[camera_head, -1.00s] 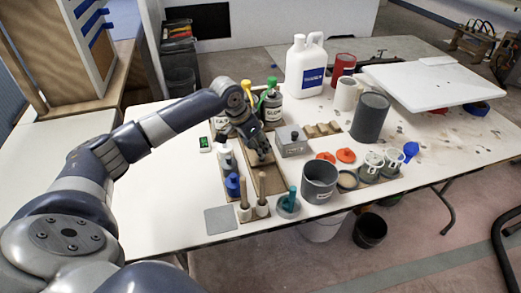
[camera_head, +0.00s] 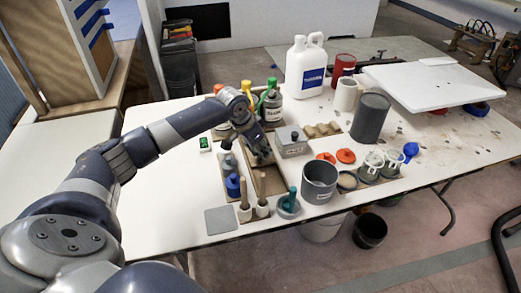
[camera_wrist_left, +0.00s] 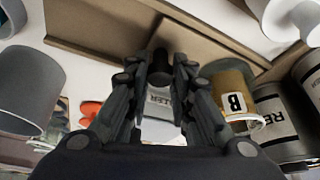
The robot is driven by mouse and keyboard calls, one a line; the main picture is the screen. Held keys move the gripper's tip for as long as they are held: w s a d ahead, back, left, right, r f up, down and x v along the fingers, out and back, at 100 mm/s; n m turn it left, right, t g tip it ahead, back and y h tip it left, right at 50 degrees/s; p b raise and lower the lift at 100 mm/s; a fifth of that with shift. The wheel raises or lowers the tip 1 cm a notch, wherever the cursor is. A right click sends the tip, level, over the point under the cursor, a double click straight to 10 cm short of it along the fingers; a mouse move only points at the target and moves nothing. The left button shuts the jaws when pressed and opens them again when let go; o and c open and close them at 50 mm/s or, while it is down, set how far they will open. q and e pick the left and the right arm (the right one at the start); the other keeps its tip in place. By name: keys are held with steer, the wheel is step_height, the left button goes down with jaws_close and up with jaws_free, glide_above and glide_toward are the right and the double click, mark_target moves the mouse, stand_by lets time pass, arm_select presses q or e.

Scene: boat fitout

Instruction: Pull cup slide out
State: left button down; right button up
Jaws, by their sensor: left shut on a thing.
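My left gripper (camera_head: 262,158) reaches over the far end of a long brown wooden tray (camera_head: 267,184) on the white table. In the left wrist view the gripper (camera_wrist_left: 160,72) is shut on a small black knob (camera_wrist_left: 160,76). The knob stands near the brown wooden edge (camera_wrist_left: 110,45) there. I cannot tell what the knob is fixed to; the fingers hide its sides. No part is clearly recognisable as the cup slide. My right gripper is not in view.
A grey box (camera_head: 291,148) with a knob stands close right of the gripper. A dark grey cup (camera_head: 319,181), small pots and brushes crowd the near end. Bottles (camera_head: 271,108) stand behind.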

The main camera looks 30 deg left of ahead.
arm_select(q)
steer(key=s+d+p, duration=0.1)
steer(key=d+p, duration=0.1)
steer(key=s+d+p, duration=0.1)
steer(key=s+p, duration=0.1)
steer(key=s+d+p, duration=0.2)
steer(key=shift+d+r, duration=0.25)
steer(key=shift+d, duration=0.05)
steer(key=shift+s+d+f+p, duration=0.25)
steer(key=shift+d+p, duration=0.2)
steer(key=shift+p, duration=0.1)
steer(key=c, duration=1.5)
jaws_free()
steer(key=shift+o, duration=0.5)
steer(key=v, duration=1.2)
